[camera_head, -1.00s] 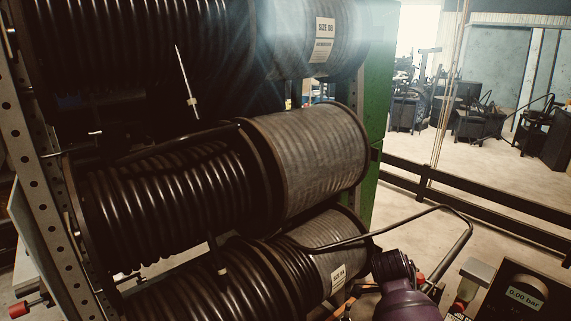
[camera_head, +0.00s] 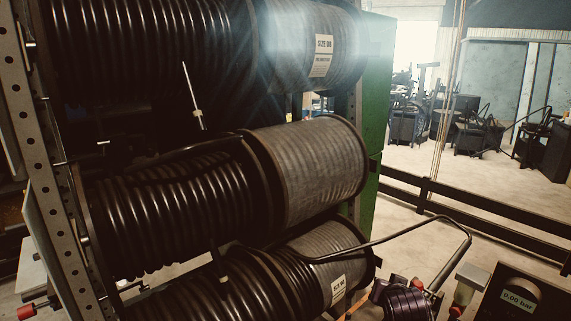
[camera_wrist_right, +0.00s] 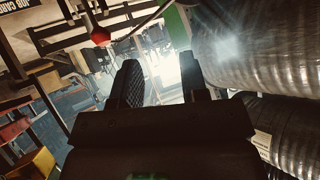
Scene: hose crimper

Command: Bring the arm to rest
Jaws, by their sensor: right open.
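My right gripper (camera_wrist_right: 160,78) shows in the wrist view with its two dark fingers apart and nothing between them. A bright light shows beyond the gap. Large hose reels (camera_wrist_right: 240,55) lie close along the right side of that view, beside the right finger. In the head view I see no gripper fingers. A dark purple rounded part (camera_head: 405,302) is cut off by the lower edge, and I cannot tell for sure whether it is my arm. My left gripper is not in view.
Stacked hose reels (camera_head: 320,168) on a perforated metal rack (camera_head: 38,150) fill the left and middle. A bent black tube (camera_head: 400,238) and a pressure display (camera_head: 517,300) are at lower right. A red ball (camera_wrist_right: 100,36) hangs in the wrist view.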

